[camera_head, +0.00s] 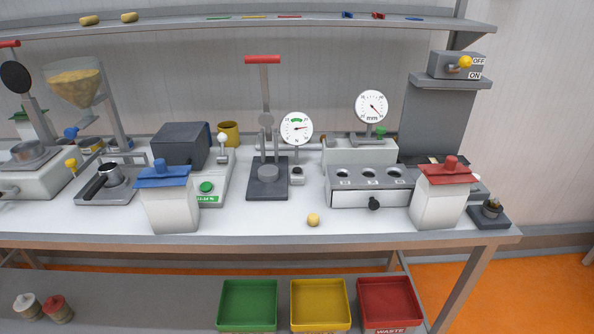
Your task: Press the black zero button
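To the left of the block is a press (268,190) with a dark base and a red handle. A black knob (374,203) is on the front of the grey three-hole unit to the right. Neither of my grippers is in view.
A blue-lidded jar (170,205) and a red-lidded jar (440,205) stand near the bench's front edge. A small yellow piece (313,220) lies between them. The bench (270,222) is mostly clear in front of the block. A shelf (240,25) runs overhead.

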